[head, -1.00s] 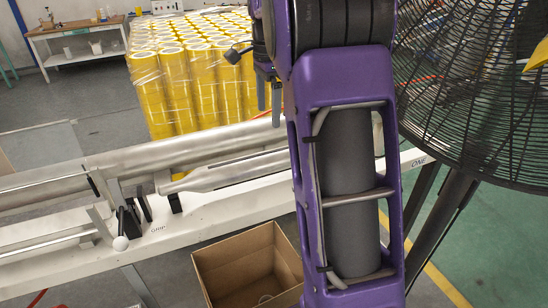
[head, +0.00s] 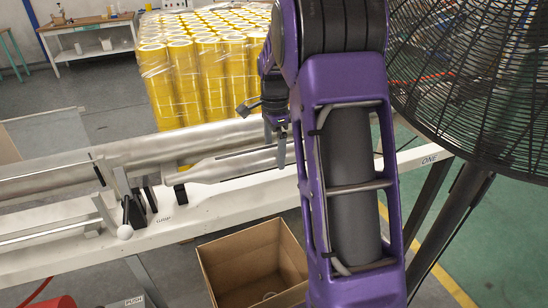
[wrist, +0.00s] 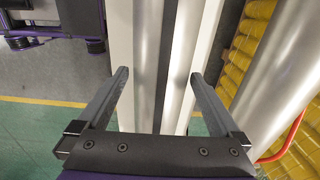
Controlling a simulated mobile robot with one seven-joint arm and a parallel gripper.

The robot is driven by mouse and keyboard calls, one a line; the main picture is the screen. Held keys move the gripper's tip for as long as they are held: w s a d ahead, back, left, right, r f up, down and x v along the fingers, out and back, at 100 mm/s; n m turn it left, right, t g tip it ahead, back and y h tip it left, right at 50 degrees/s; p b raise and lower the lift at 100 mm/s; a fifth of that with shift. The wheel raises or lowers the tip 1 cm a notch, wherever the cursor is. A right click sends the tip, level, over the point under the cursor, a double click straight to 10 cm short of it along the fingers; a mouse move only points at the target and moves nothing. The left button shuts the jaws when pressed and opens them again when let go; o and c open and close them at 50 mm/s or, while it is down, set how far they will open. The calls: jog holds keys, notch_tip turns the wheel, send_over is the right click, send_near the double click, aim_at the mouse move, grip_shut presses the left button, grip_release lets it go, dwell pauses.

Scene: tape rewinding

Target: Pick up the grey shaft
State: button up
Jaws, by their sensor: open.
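The grey shaft (head: 222,168) lies lengthwise along the white machine frame, in front of a thicker silver roller (head: 140,150). It is metallic, with a long dark slot, and its right part is hidden behind my arm. My gripper (head: 276,150) is at the shaft's visible right part, fingers pointing down. In the wrist view, the gripper (wrist: 158,76) is open and the slotted grey shaft (wrist: 180,70) runs between the two fingers. No finger visibly closes on it. I cannot tell exactly how deep the fingertips reach beside it.
The white frame (head: 205,208) carries the shaft, with black clamps and a white-knobbed lever (head: 125,230) at left. An open cardboard box (head: 255,262) stands below in front. Wrapped yellow tape rolls (head: 205,75) stand behind. A large black fan (head: 480,90) is at right.

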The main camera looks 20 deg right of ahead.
jog(key=shift+f, duration=1.35)
jog(key=c, duration=1.6)
jog(key=shift+w+r, duration=0.15)
jog(key=shift+r, duration=0.05)
